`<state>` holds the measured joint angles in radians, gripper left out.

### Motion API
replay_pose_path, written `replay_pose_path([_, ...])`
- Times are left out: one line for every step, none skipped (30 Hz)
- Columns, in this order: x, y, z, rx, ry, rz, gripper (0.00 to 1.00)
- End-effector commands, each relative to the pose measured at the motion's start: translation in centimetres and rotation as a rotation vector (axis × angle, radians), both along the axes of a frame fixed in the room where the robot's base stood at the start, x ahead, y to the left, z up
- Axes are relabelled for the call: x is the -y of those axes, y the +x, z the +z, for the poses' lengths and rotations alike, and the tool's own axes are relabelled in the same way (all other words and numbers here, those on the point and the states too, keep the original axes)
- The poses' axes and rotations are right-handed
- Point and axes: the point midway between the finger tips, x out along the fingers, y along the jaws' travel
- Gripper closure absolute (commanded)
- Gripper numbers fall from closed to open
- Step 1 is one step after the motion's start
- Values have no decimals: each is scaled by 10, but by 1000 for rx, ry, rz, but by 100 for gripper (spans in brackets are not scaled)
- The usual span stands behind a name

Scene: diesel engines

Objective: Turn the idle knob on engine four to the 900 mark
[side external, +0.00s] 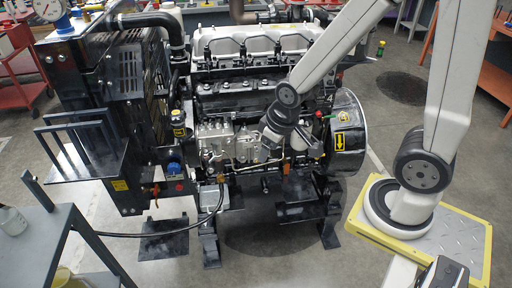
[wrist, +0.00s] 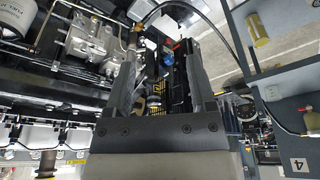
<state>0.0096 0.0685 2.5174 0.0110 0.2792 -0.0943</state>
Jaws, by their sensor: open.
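The engine (side external: 235,92), with a pale ribbed top and dark block, stands in the middle of the side view. My gripper (wrist: 162,48) is open and empty in the wrist view, its two dark fingers spread apart. In the side view my wrist is in front of the engine's near face, by the metal pump block (side external: 214,138); the fingertips are too small to make out there. I cannot pick out the idle knob or a 900 mark in either view.
A blue cap (side external: 173,169) and a red knob (side external: 180,187) sit at the engine's lower left. A black hose (side external: 150,234) runs to a grey cart (side external: 55,222). A yellow-edged platform (side external: 465,240) is at right. Open floor lies in front of the engine.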

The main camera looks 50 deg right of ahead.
Motion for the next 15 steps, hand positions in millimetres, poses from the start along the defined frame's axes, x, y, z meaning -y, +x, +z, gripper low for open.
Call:
replay_pose_path([1, 9, -4, 13, -8, 24, 29])
replay_pose_path([2, 14, -6, 25, -14, 43, 29])
replay_pose_path([3, 22, -9, 41, -24, 70, 29])
replay_pose_path([5, 29, -11, 54, -32, 92, 29])
replay_pose_path([6, 36, -14, 69, -41, 113, 29])
replay_pose_path([8, 45, -18, 87, -56, 143, 29])
replay_pose_path([9, 52, -21, 102, -66, 166, 29])
replay_pose_path([11, 58, -24, 116, -78, 189, 29])
replay_pose_path([13, 68, -29, 136, -95, 219, 29])
replay_pose_path([15, 74, -32, 150, -109, 241, 29])
replay_pose_path([17, 81, -35, 165, -123, 264, 29])
replay_pose_path([19, 89, -40, 183, -142, 294, 29])
replay_pose_path([21, 96, -44, 198, -158, 316, 29])
replay_pose_path([23, 102, -48, 210, -175, 338, 29])
replay_pose_path([26, 110, -53, 228, -196, 365, 29])
